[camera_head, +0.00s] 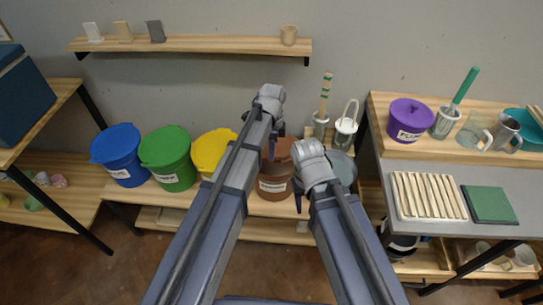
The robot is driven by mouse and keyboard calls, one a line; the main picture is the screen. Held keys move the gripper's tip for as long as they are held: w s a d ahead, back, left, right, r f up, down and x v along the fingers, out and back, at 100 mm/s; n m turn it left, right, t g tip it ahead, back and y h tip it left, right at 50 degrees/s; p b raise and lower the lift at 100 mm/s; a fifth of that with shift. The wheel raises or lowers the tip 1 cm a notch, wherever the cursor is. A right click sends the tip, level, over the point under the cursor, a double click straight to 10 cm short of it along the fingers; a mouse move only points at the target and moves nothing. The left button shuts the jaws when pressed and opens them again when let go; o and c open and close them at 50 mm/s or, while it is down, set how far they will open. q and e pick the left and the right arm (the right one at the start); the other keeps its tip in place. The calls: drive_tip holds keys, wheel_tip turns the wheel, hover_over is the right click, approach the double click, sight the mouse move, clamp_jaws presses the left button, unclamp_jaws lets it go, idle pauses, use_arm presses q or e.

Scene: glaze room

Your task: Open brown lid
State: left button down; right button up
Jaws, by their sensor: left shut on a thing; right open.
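The brown bucket (275,190) stands on the low wooden bench with a white label on its front. The brown lid (284,146) shows behind and above the bucket's mouth, seemingly tilted up, with a dark opening below it. My arms hide part of both. My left gripper (271,150) is shut at the lid, apparently on it, though the contact is small and hard to see. My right gripper (298,200) is open and empty beside the bucket's right side.
Blue (116,155), green (167,160) and yellow (209,152) lidded buckets stand to the left. A grey bucket (345,170) is close on the right, partly behind my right arm. A wall shelf (200,43) hangs above; a grey table (440,230) stands at right.

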use_arm(q)
drive_tip(key=w+r+p, duration=0.4)
drive_tip(key=w+r, duration=0.1)
drive_tip(key=r, duration=0.1)
drive_tip(key=shift+w+r+p, duration=0.15)
drive_tip(key=shift+w+p, duration=0.15)
drive_tip(key=shift+p, duration=0.1)
use_arm(e)
wheel_tip(320, 180, up, 6)
drive_tip(key=shift+s, duration=0.2)
use_arm(q)
drive_tip(key=c, duration=0.9)
unclamp_jaws()
drive_tip(key=shift+w+f, duration=0.15)
drive_tip(key=shift+f, duration=0.05)
use_arm(e)
drive_tip(key=shift+w, duration=0.2)
use_arm(q)
drive_tip(key=shift+r, duration=0.1)
wheel_tip(320, 180, up, 8)
drive_tip(key=p, duration=0.7)
drive_tip(key=shift+p, duration=0.4)
use_arm(e)
wheel_tip(320, 180, up, 8)
